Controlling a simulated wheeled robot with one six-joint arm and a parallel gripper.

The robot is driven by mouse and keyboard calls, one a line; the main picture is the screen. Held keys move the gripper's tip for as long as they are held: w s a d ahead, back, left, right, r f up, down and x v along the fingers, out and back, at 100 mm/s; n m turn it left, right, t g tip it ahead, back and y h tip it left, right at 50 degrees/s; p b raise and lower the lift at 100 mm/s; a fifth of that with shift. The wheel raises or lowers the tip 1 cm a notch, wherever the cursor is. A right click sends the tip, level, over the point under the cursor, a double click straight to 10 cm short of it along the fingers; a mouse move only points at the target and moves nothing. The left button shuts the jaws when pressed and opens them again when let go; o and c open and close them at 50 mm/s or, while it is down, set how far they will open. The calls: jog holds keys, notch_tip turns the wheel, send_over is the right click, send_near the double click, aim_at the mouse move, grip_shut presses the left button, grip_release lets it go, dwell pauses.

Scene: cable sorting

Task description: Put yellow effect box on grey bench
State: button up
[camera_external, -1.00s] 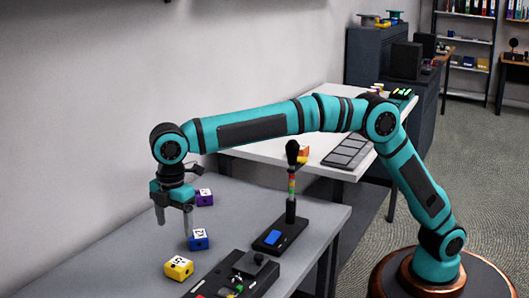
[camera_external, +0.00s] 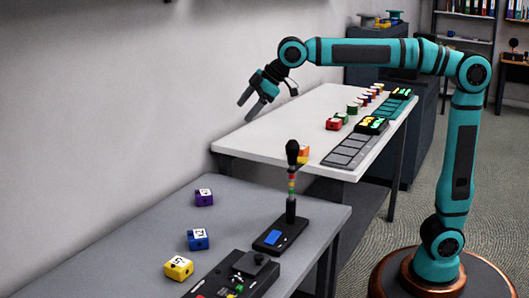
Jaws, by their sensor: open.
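The yellow effect box (camera_external: 178,269), with a white marked top, sits on the grey bench (camera_external: 125,233) near the bottom of the picture. A blue box (camera_external: 198,240) and a purple box (camera_external: 204,198) stand on the same bench in a loose row behind it. My gripper (camera_external: 246,110) is open and empty. It is raised in the air, tilted down to the left, in front of the wall near the left end of the white table. It is well apart from the yellow box.
A black stand with a lever (camera_external: 291,205) and a black control panel (camera_external: 240,272) occupy the grey bench's right side. The white table (camera_external: 272,132) behind holds red, green and other small boxes and a grey keypad strip (camera_external: 350,148). The bench's left part is clear.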

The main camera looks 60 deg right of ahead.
jog(key=s+d+r+m+t, duration=0.35)
jog(key=s+d, duration=0.25)
jog(key=d, duration=0.6)
jog(key=s+d+f+m+t+h, duration=0.2)
jog(key=s+d+m+t, duration=0.4)
jog(key=s+d, duration=1.3)
jog(key=s+t+h, duration=0.1)
jog(key=s, duration=0.3)
jog(key=shift+s+d+f+m+h, duration=0.15)
jog(key=shift+s+d+m+h, duration=0.1)
jog(key=shift+m+h, duration=0.1)
